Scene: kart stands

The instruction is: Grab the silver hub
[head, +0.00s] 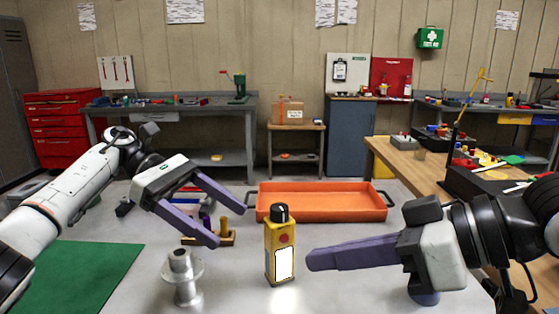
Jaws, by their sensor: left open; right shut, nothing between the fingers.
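The silver hub (183,276) stands upright on the grey table at the front left of centre, a flanged metal piece with a narrower neck on top. My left gripper (231,228) is open and empty, with its two purple fingers spread above and to the right of the hub, apart from it in the picture. My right gripper (312,261) is shut and empty, pointing left, to the right of a yellow bottle.
The yellow bottle (273,240) with a black cap stands right of the hub. Behind it lies an orange tray (325,210). A wooden block piece (215,239) sits behind the hub. A green mat (75,275) covers the left; the table front between is clear.

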